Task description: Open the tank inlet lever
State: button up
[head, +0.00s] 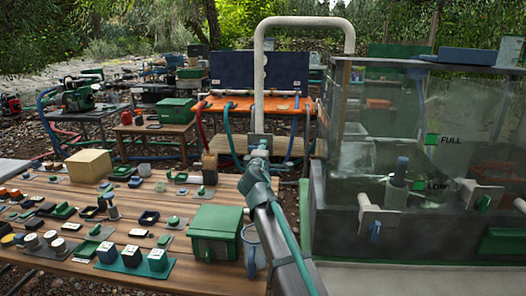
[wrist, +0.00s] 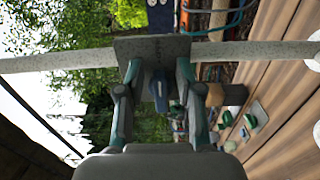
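A pale pipe (head: 259,85) rises at the tank's left and arches over to the tank (head: 330,225). In the wrist view the pipe (wrist: 60,62) runs across the top, with a grey plate (wrist: 152,47) on it. A dark blue lever (wrist: 160,90) hangs from the plate, between my fingers. My gripper (wrist: 158,72) is open around the lever, its fingertips near the plate, with gaps visible on both sides. In the head view my gripper (head: 258,152) is at the pipe's lower part and hides the lever. I cannot tell whether a finger touches the plate.
Two more levers on plates, one blue (head: 375,231) and one green (head: 484,202), are on the tank's front. A wooden table (head: 110,260) crowded with small parts and a green box (head: 215,228) is left of my arm. An orange bench (head: 285,118) stands behind.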

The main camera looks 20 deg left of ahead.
dwell(0.3)
jog(key=v, duration=1.2)
jog(key=shift+s, duration=0.1)
jog(key=v, duration=1.1)
jog(key=shift+s, duration=0.4)
jog(key=shift+d+r, duration=0.1)
